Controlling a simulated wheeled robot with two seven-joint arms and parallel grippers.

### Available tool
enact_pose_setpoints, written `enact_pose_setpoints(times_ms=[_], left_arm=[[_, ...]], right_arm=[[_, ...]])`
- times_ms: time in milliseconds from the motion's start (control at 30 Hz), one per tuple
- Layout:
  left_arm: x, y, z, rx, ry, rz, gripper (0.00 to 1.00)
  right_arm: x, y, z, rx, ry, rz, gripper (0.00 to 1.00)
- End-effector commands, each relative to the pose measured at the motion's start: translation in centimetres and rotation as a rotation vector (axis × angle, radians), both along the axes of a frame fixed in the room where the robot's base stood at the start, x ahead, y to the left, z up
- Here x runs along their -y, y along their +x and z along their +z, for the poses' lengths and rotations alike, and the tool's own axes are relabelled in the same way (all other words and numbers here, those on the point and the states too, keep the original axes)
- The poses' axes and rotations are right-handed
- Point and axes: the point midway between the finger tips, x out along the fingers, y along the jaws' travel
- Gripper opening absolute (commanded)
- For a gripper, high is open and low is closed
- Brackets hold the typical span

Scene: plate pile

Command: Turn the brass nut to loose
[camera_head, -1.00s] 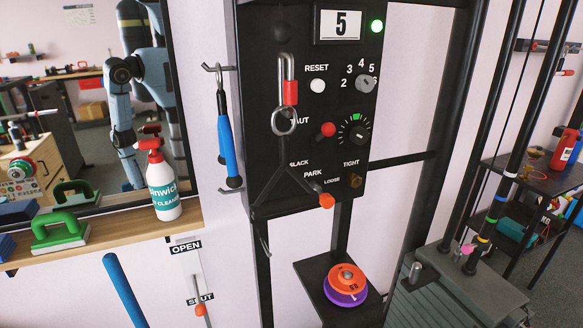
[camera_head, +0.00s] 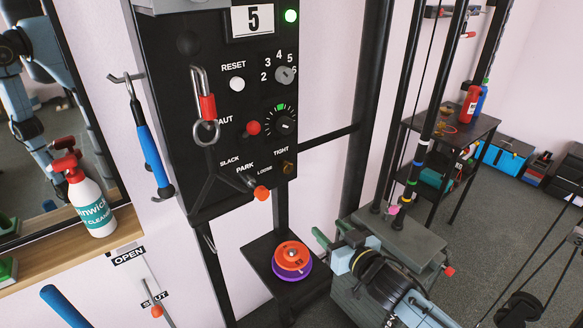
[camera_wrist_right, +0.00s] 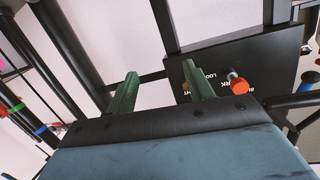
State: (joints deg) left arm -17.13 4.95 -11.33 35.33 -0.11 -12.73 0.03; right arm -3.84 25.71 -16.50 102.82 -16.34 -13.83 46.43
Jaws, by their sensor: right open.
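The small brass nut (camera_head: 288,168) sits at the lower right of the black control panel (camera_head: 208,130), between the words TIGHT and LOOSE. My right gripper (camera_head: 331,233) is open, with green fingers, to the lower right of the nut and apart from it. In the right wrist view my two fingers (camera_wrist_right: 158,70) are spread with nothing between them. Part of the panel's lettering and the orange-red knob (camera_wrist_right: 238,84) show by the right finger. My left gripper is not in view.
An orange and purple plate pile (camera_head: 291,260) stands on a black shelf below the panel. The PARK lever's orange knob (camera_head: 262,192) sticks out left of the nut. Black uprights and cables stand at right.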

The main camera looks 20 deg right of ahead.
Motion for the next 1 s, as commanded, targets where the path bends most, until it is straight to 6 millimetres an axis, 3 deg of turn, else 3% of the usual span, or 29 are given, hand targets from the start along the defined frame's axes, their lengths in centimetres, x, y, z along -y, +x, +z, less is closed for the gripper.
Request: enact_pose_setpoints(times_ms=[33,100,233,467,1000], left_arm=[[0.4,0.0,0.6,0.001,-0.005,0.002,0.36],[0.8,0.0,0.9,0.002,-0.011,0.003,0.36],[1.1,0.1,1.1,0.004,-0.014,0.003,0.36],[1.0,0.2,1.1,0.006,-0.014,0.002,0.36],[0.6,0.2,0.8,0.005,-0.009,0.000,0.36]], right_arm=[[-0.8,0.2,3.5,0.052,0.024,0.022,0.52],[-1.6,0.1,6.5,0.100,0.053,0.044,0.52],[-2.4,0.1,9.3,0.146,0.083,0.067,0.52],[-3.1,2.2,9.8,0.156,0.090,0.070,0.52],[-5.6,11.2,9.6,0.153,0.088,0.068,0.52]])
